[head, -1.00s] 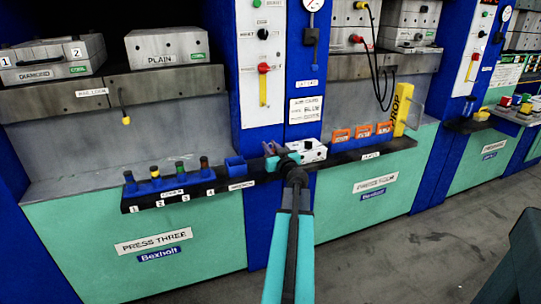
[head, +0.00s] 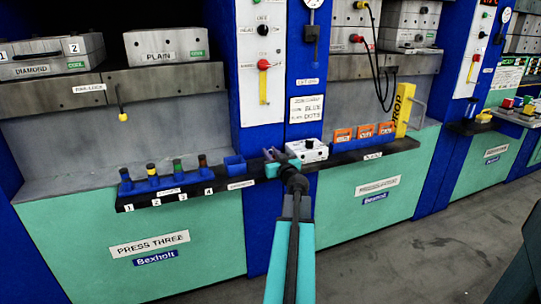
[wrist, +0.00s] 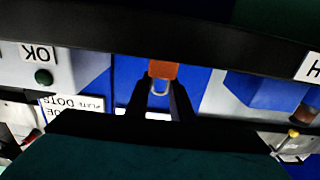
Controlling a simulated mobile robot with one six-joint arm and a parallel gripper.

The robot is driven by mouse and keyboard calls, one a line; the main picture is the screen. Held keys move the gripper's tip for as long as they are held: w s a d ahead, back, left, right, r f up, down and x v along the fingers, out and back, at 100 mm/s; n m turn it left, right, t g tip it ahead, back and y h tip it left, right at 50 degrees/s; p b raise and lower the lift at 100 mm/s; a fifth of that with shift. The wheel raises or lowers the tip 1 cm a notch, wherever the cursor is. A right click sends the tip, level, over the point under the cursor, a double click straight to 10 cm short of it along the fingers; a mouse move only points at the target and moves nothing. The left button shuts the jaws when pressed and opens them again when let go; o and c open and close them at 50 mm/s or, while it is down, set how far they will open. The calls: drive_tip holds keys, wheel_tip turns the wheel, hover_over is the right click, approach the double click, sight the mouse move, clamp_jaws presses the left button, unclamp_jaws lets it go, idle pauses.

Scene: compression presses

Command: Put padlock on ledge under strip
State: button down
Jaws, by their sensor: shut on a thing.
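An orange padlock (wrist: 163,69) with a silver shackle shows between the tips of my gripper (wrist: 161,107) in the wrist view, and the jaws are shut on it. In the head view my gripper (head: 276,159) is in front of the blue column between two presses, close to the dark ledge (head: 225,187). The padlock cannot be made out in the head view. Grey metal strips run across both presses above the ledge, the left one (head: 150,86) bearing a small label. I cannot tell which strip the task names.
A white box (head: 307,150), several orange cards (head: 365,131) and a yellow DROP piece (head: 403,108) stand to the right.

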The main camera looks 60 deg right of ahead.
drive_tip(key=c, duration=1.3)
unclamp_jaws()
drive_tip(key=shift+c, duration=0.2)
drive_tip(key=shift+s+a, duration=0.1)
drive_tip(key=p+v, duration=0.3)
drive_tip(key=v, duration=0.6)
drive_tip(key=shift+p, duration=0.3)
drive_tip(key=p, duration=0.4)
drive_tip(key=shift+s+a, duration=0.3)
drive_tip(key=shift+s, duration=0.05)
drive_tip(key=shift+p+v, duration=0.95)
drive_tip(key=shift+p, duration=1.95)
